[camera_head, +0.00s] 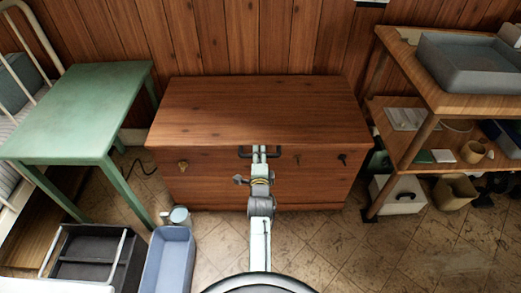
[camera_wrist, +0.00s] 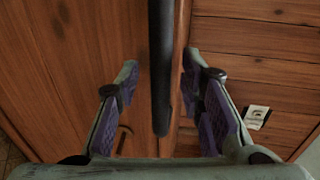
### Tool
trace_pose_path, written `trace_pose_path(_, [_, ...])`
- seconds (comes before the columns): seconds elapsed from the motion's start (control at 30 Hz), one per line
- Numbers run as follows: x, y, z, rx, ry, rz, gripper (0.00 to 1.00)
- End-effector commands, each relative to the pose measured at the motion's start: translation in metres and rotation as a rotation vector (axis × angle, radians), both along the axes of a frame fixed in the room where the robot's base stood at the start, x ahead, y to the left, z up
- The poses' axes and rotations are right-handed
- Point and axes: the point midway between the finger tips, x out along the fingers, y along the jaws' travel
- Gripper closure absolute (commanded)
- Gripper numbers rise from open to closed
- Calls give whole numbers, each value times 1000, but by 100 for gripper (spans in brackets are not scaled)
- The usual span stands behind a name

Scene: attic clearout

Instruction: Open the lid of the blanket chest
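The blanket chest (camera_head: 225,187) is a reddish-brown wooden box against the back wall in the head view. Its lid (camera_head: 260,105) lies flat and closed. A dark bar handle (camera_head: 245,152) sits at the middle of the lid's front edge. My gripper (camera_head: 262,150) is at this handle, reaching from the front. In the wrist view the handle (camera_wrist: 161,70) runs as a dark bar between the two purple-padded fingers of my gripper (camera_wrist: 160,68). The fingers stand apart, with a gap on both sides of the bar. The head view partly hides the handle behind my gripper.
A brass fitting (camera_head: 183,166) and a dark fitting (camera_head: 343,159) show on the chest front. A green table (camera_head: 85,110) stands left, wooden shelving (camera_head: 440,85) right. A blue bin (camera_head: 169,262) and a dark crate (camera_head: 90,262) stand front left. Floor at front right is clear.

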Motion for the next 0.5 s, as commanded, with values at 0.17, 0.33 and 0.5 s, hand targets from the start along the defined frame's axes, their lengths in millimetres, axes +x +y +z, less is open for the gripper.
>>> trace_pose_path(0.17, [-1, 1, -2, 0, 0, 0, 65])
trace_pose_path(0.33, [-1, 1, -1, -1, 0, 0, 65])
trace_pose_path(0.5, [-1, 1, -1, -1, 0, 0, 71])
